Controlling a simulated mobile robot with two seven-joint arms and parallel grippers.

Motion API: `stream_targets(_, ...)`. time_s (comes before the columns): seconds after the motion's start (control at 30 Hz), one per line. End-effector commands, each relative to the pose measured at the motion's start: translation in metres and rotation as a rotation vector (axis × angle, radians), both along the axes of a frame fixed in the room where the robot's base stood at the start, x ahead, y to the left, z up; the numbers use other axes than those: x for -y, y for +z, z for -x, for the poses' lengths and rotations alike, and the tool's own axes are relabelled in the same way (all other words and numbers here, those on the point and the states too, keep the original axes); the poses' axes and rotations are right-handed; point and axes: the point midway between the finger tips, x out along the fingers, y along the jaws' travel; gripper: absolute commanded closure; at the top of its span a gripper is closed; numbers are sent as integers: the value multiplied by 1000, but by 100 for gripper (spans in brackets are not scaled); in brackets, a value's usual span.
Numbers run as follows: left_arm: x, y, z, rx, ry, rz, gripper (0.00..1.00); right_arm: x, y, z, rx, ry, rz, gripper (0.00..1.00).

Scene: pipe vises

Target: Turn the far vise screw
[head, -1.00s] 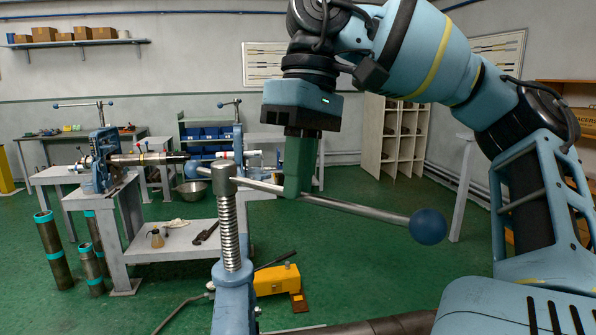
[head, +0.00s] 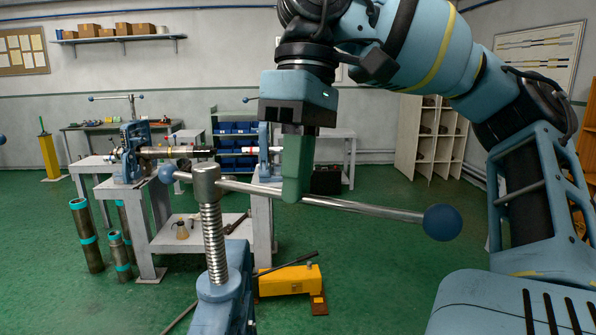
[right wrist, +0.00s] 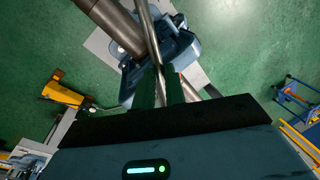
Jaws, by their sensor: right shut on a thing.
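A blue vise (head: 222,305) stands close in front of me in the head view. Its threaded steel screw (head: 214,245) rises upright to a round head (head: 206,183). A steel handle bar (head: 370,208) passes through the head and has a blue ball at each end. My right gripper (head: 297,197) points down and is shut on the bar, right of the screw. In the right wrist view, the bar (right wrist: 148,35) runs between the two green fingers (right wrist: 160,85), above the blue vise (right wrist: 185,48). My left gripper is not in view.
Behind, a grey bench (head: 150,228) carries another vise (head: 136,150) with a pipe (head: 170,152). A further blue vise (head: 268,150) stands right of it. A yellow pump (head: 290,280) and upright pipes (head: 86,235) stand on the green floor. Open floor lies right of the bench.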

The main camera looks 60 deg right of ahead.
Motion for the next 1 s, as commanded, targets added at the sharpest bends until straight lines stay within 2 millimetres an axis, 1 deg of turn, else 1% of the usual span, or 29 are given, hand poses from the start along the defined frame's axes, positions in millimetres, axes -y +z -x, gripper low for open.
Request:
stream_targets(0.03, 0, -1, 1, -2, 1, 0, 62, 1, -7, -1, -17, 3, 9, 100)
stream_targets(0.73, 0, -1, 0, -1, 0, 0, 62, -2, -7, 1, -16, 15, 9, 100)
stream_targets(0.77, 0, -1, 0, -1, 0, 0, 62, -2, -7, 1, -16, 15, 9, 85)
stream_targets(0.9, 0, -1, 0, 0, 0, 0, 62, -3, -5, 1, -13, 14, 6, 67)
stream_targets(1.0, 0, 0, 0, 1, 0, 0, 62, -3, -4, 1, -9, 14, 5, 66)
